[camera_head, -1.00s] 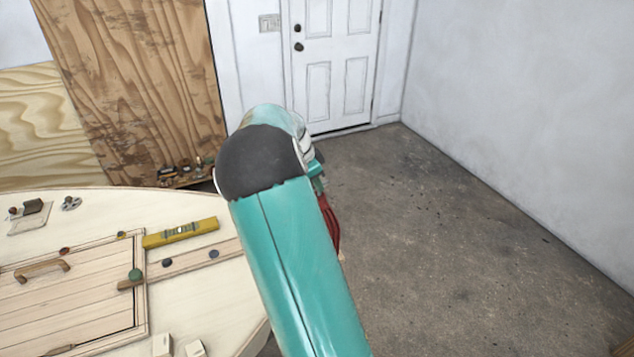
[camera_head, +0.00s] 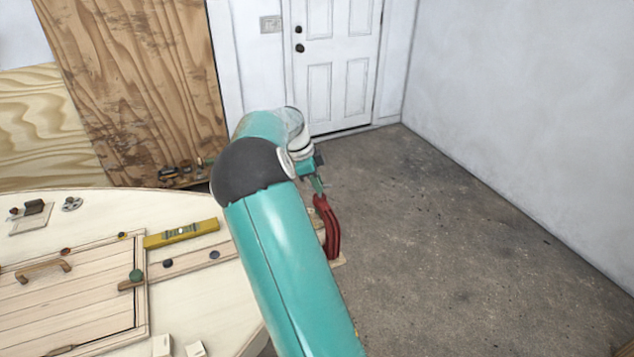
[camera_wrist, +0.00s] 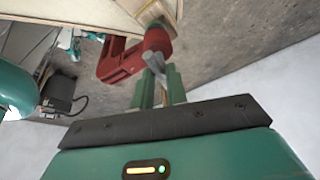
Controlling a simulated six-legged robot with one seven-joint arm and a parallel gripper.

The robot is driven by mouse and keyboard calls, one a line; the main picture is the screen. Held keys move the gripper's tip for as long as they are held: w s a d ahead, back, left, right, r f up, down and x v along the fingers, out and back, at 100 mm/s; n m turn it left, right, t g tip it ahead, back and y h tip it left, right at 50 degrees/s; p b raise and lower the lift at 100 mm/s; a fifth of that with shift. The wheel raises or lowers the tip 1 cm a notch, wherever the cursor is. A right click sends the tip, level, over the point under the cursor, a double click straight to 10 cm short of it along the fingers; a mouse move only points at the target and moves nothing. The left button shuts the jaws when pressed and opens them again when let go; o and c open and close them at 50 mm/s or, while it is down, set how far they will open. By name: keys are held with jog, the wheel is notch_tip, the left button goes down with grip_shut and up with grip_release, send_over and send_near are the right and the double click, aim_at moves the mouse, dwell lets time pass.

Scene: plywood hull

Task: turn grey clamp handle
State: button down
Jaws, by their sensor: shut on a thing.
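The red clamp (camera_head: 330,228) hangs at the right edge of the pale plywood hull, just past my teal arm in the head view. It also shows in the wrist view (camera_wrist: 122,58), fixed at the hull's edge. The grey clamp handle (camera_wrist: 154,61) sticks out from the rounded end of the red clamp. My gripper (camera_wrist: 158,76) has its green fingers shut on this handle, hiding part of it. In the head view my gripper (camera_head: 318,184) is small and sits right at the top of the clamp; the handle is too small to tell there.
On the hull (camera_head: 95,210) lie a yellow level (camera_head: 181,233) and a hatch with a wooden handle (camera_head: 43,268). Bare concrete floor (camera_head: 480,240) is open to the right. A white door (camera_head: 337,60) and a large wood panel (camera_head: 140,90) stand behind.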

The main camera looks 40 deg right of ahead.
jog(key=shift+d+r, duration=0.1)
jog(key=shift+r, duration=0.05)
jog(key=c, duration=1.3)
grip_release()
jog(key=v, duration=1.3)
jog(key=shift+w+r, duration=0.1)
jog(key=shift+r, duration=0.2)
